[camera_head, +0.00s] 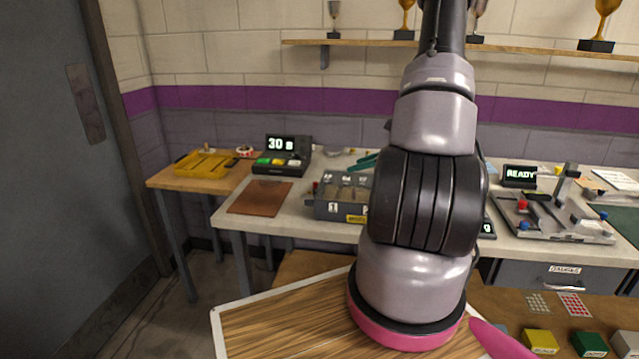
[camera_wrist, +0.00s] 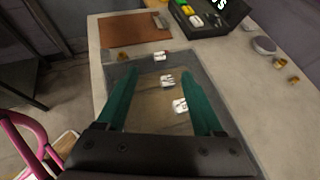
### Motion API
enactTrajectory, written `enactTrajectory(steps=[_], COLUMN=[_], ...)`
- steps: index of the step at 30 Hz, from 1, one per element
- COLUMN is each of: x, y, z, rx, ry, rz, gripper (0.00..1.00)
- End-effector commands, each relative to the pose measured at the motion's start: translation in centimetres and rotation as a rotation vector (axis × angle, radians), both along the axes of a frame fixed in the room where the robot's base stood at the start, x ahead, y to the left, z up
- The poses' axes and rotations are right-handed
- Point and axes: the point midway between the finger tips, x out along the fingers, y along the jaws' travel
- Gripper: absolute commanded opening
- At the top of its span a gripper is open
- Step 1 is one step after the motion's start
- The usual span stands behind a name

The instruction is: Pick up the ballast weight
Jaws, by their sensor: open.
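My gripper (camera_wrist: 159,72) is open in the wrist view, its two green fingers apart with nothing between them. It is over a grey tray (camera_wrist: 221,98) with a brown floor. Several small white pieces with dark and reddish marks (camera_wrist: 168,80) lie in a row in the tray, seen between and beyond the fingers. Two small brass-coloured pieces (camera_wrist: 280,62) lie on the bench to the right of the tray; I cannot tell whether one is the ballast weight. In the head view my arm hides most of the gripper and part of the grey numbered box (camera_head: 330,209).
A brown mat (camera_wrist: 134,29) lies beyond the tray. A black timer box (camera_head: 281,165) with coloured buttons stands behind it, and a grey ring (camera_wrist: 264,45) lies to the right. A fixture (camera_head: 552,222) and READY display (camera_head: 519,176) stand further right.

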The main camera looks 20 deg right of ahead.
Motion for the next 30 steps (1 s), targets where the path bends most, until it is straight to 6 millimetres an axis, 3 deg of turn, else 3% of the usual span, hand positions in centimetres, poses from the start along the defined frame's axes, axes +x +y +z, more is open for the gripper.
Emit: enactTrajectory(steps=[3, 12, 30], x=[0.4, 3.6, 7.6], y=[-0.3, 1.9, 4.7], z=[-1.0, -3.1, -6.3], rx=[0.014, 0.012, 0.012], ry=[0.006, 0.006, 0.005], rz=[-0.026, -0.023, -0.025], gripper=[0.69, 0.69, 0.69])
